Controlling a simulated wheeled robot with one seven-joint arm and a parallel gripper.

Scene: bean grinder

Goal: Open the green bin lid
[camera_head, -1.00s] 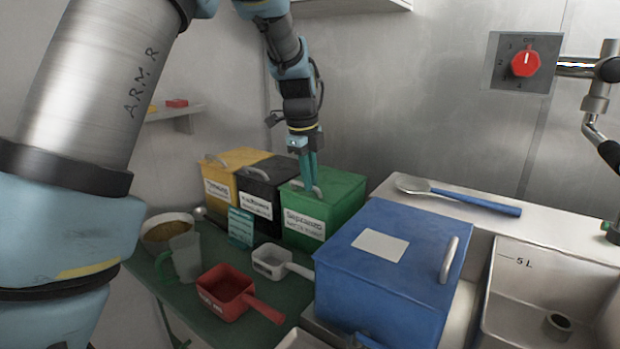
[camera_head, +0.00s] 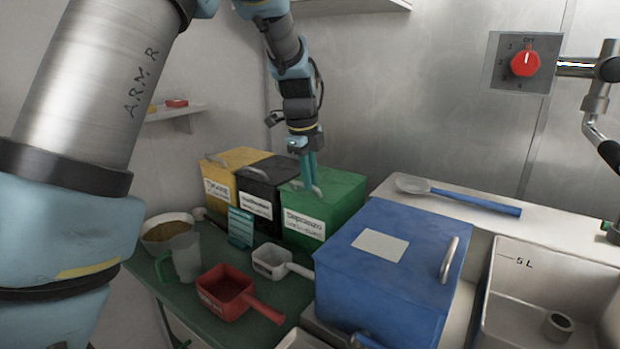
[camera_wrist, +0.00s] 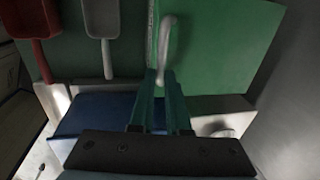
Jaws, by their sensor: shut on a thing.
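The green bin (camera_head: 318,210) stands at the right end of a row of three bins in the head view, its lid (camera_head: 342,186) lying closed. A pale curved handle (camera_head: 316,190) sits near the lid's front edge. My gripper (camera_head: 310,186) points down at it with teal fingers. In the wrist view the fingers (camera_wrist: 160,85) come together at the near end of the handle (camera_wrist: 166,40), over the green lid (camera_wrist: 220,45). My gripper is shut on the handle. The exact contact at the fingertips is small and dark.
A black bin (camera_head: 262,200) and yellow bin (camera_head: 222,190) stand left of the green one. A large blue bin (camera_head: 375,270) is close at the front right. A red scoop (camera_head: 228,292), a white scoop (camera_head: 272,262) and a clear jug (camera_head: 186,258) stand in front. A blue-handled spoon (camera_head: 470,200) lies behind.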

